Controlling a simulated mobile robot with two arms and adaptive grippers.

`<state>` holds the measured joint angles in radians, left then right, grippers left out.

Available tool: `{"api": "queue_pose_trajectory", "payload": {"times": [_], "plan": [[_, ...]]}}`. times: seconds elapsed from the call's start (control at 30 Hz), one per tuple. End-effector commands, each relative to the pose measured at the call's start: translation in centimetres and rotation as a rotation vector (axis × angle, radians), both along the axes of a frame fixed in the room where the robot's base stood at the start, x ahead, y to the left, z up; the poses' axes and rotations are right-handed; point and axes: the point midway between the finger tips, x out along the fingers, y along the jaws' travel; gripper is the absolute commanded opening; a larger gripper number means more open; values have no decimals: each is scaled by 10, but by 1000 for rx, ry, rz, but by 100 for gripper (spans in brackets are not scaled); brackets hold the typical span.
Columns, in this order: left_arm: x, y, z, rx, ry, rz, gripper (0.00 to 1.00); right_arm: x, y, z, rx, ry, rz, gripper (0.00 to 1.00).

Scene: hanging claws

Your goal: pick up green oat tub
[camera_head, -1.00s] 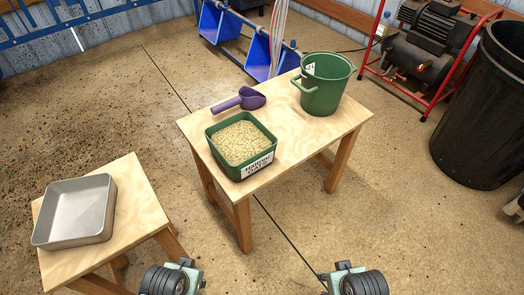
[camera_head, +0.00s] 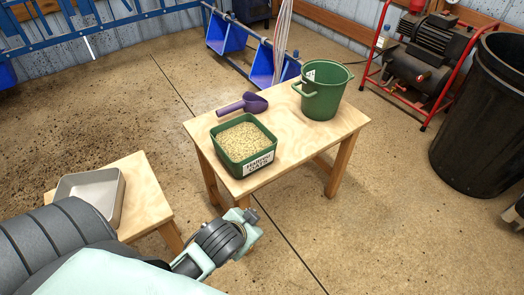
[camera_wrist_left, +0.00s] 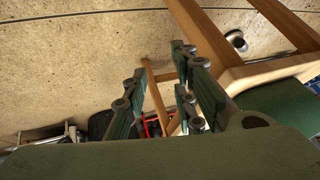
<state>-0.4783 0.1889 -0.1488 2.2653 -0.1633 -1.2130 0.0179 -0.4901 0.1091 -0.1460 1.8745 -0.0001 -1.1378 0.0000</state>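The green oat tub (camera_head: 244,160) is a square tub filled with pale oats and carrying a white label. It stands upright at the near left of the wooden table (camera_head: 310,138). My left gripper (camera_head: 247,224) is in front of and below the tub, near the table's front leg, apart from the tub. In the left wrist view its fingers (camera_wrist_left: 165,95) are spread with nothing between them. A green surface (camera_wrist_left: 288,105) shows at that view's right edge beside the table; I cannot tell for sure that it is the tub. My right gripper is out of view.
A purple scoop (camera_head: 243,104) lies behind the tub, and a green bucket (camera_head: 322,92) stands at the table's back right. A metal tray (camera_head: 93,188) sits on a lower wooden stand at left, partly hidden by my left arm. A black bin (camera_head: 484,125) stands far right.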

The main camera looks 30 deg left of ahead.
Motion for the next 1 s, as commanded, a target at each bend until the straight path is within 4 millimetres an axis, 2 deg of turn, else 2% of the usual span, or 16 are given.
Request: {"api": "queue_pose_trajectory", "payload": {"times": [0.03,0.27,0.37,0.43,0.57,0.6,0.67,0.7,0.8,0.87,0.9,0.97,1.0], "plan": [[14,6,17,31,-59,-10,25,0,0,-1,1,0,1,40],[74,23,99,183,-362,-78,25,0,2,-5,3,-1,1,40],[102,25,148,272,-530,-135,25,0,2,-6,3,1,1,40],[120,22,187,349,-665,-190,25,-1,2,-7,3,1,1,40],[145,-3,272,530,-964,-361,25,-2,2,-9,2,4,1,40],[149,-18,299,600,-1063,-438,25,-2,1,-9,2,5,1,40],[149,-45,332,707,-1205,-573,25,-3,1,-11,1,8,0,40],[146,-64,347,778,-1286,-674,25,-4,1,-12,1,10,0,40],[132,-112,365,963,-1444,-955,25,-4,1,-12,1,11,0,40],[122,-137,359,1068,-1501,-1147,25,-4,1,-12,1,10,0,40],[116,-150,350,1140,-1520,-1281,25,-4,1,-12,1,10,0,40],[108,-163,329,1244,-1515,-1492,25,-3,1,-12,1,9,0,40],[104,-167,311,1311,-1490,-1638,25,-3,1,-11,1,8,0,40]]}}
